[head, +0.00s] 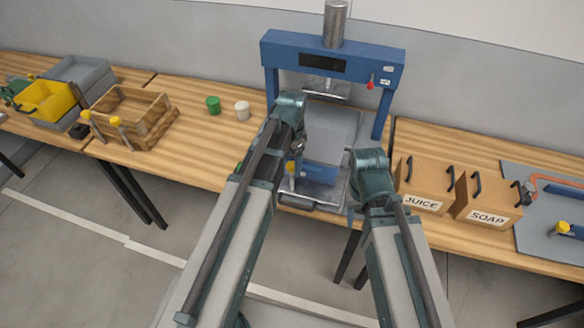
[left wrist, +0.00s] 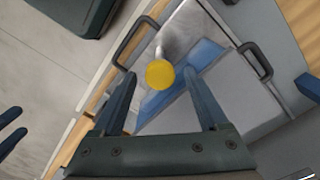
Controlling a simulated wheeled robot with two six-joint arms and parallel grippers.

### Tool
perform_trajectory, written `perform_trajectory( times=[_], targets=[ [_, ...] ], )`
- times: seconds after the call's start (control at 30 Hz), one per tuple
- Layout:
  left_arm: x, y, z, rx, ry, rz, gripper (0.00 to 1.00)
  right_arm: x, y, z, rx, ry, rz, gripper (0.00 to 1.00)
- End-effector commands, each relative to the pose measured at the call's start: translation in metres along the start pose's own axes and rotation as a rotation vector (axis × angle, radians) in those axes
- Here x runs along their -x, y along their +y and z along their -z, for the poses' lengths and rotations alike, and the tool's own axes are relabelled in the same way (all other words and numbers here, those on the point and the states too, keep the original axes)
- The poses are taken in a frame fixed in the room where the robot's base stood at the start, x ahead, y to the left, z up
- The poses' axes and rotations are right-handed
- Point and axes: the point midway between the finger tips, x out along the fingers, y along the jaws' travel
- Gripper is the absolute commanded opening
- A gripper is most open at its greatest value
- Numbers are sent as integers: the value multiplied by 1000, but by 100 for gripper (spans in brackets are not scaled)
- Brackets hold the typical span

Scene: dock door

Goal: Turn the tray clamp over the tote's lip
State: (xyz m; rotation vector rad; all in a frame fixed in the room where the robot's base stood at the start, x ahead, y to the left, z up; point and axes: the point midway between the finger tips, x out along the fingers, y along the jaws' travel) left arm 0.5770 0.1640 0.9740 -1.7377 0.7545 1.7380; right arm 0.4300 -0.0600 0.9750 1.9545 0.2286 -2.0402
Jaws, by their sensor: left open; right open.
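The tray clamp has a round yellow knob (left wrist: 160,74) on a metal stem; it also shows in the head view (head: 291,168). It stands at the near left of a metal tray (left wrist: 190,32) with dark handles, under the blue press. A blue part and a grey tote-like body (left wrist: 225,88) lie on the tray. I cannot tell where the tote's lip meets the clamp. My left gripper (head: 294,158) is open, its fingers either side of the knob in the wrist view, with no clear contact. My right gripper (head: 352,200) is open and empty near the tray's right side.
The blue press frame (head: 330,58) rises behind the tray. Juice and soap boxes (head: 424,190) stand to the right, with a grey board beyond. A wooden crate (head: 130,115), a yellow bin (head: 45,100) and green and white cups (head: 213,104) stand to the left.

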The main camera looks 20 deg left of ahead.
Motion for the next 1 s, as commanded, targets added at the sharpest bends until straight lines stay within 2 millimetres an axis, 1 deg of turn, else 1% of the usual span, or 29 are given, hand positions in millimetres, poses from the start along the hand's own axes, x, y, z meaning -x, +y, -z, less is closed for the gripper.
perform_trajectory(
  times=[0.03,0.27,0.3,0.37,0.5,0.67,0.7,1.0],
  targets=[
    [-3,0,0,0,0,0,76,-3,0,0,0,0,0,50],
    [-2,0,0,0,0,0,76,-2,0,0,0,0,0,50],
    [-2,0,0,0,0,0,73,-2,0,0,0,0,0,50],
    [-2,0,0,0,0,0,62,-2,0,0,0,0,0,50],
    [-2,0,0,0,0,0,37,-2,0,0,0,0,0,50],
    [-2,0,0,0,0,0,8,-2,0,0,0,0,0,50],
    [-2,0,0,0,0,0,1,-2,0,0,0,0,0,50],
    [-2,0,0,27,0,0,0,-2,0,0,0,0,0,50]
  ],
)
